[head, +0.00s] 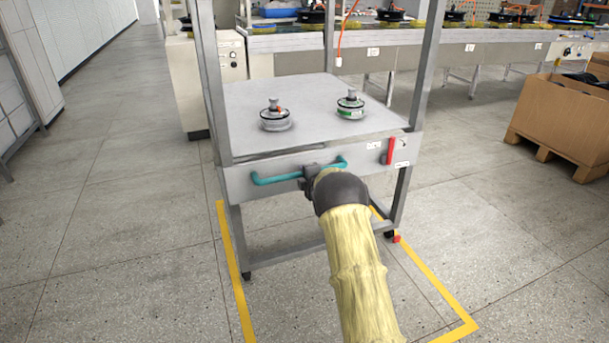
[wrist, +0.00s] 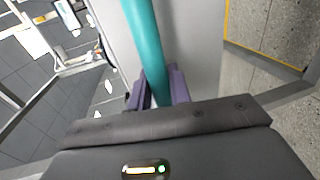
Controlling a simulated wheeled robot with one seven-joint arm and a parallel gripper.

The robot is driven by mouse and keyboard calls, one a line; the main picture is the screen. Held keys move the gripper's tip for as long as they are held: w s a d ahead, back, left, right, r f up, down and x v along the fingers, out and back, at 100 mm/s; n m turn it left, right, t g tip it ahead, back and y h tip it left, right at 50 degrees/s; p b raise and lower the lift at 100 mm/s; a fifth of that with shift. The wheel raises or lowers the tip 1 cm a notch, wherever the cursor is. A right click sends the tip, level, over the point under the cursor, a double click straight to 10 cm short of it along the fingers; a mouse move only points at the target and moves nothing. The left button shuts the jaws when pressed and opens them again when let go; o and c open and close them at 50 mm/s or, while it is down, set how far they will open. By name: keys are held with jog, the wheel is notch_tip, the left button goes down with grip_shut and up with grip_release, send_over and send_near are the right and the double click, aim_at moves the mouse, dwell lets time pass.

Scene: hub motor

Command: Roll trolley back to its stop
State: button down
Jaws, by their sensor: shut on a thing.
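The trolley (head: 305,97) is a grey metal frame on castors with a flat top shelf. Its front panel carries a teal handle (head: 275,179). My gripper (head: 312,176) is shut on this handle, right of its middle, and my sleeved arm hides part of the panel. In the wrist view the teal handle (wrist: 143,45) passes between the purple fingers (wrist: 158,88). A yellow floor outline (head: 239,285) runs around the trolley's foot and reaches out in front of it. The stop itself cannot be made out for certain.
Two hub motors (head: 275,118) (head: 351,105) stand upright on the trolley top. A conveyor line (head: 440,50) with motors runs behind. The floor at left is clear.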

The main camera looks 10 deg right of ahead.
jog(key=shift+w+a+r, duration=0.1)
jog(key=shift+a+r, duration=0.05)
jog(key=shift+r, duration=0.1)
jog(key=c, duration=1.3)
grip_release()
jog(key=shift+w+f, duration=0.2)
jog(key=shift+s, duration=0.15)
jog(key=p+v, duration=0.4)
jog(key=v, duration=1.3)
jog(key=shift+s+d+r, duration=0.1)
jog(key=shift+s+d, duration=0.05)
jog(key=shift+d, duration=0.05)
